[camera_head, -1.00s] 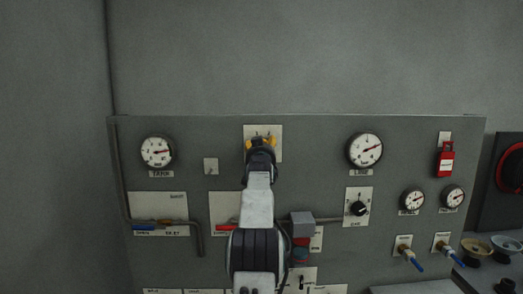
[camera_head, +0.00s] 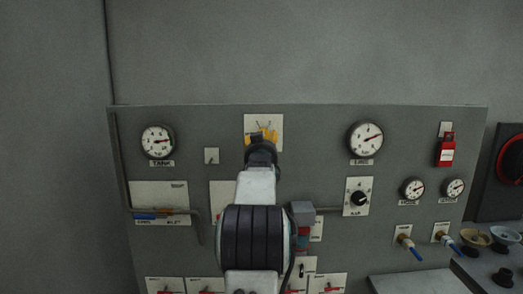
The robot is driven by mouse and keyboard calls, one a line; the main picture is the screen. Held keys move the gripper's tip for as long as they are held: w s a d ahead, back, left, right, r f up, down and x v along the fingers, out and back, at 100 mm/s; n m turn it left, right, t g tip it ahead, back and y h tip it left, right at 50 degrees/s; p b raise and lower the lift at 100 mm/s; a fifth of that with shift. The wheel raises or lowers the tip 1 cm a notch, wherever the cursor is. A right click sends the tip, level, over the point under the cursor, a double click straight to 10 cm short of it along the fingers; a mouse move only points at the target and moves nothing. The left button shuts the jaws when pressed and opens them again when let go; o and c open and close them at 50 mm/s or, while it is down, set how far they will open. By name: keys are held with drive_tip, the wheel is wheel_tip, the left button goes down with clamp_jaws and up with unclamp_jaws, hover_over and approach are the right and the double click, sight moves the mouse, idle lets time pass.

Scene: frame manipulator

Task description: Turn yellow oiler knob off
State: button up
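The yellow oiler knob (camera_head: 269,136) is on a white plate (camera_head: 275,119) in the upper middle of the grey panel. Dark marks on the plate show above the knob, too small to read.
Gauges (camera_head: 158,141) flank the plate, with another large gauge (camera_head: 365,139) at right. Pipes (camera_head: 202,230) run on the left. The wall above is clear.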

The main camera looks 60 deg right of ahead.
drive_tip(key=v, duration=0.4)
drive_tip(key=shift+a+f, duration=0.1)
drive_tip(key=shift+a, duration=0.2)
drive_tip(key=shift+s, duration=0.1)
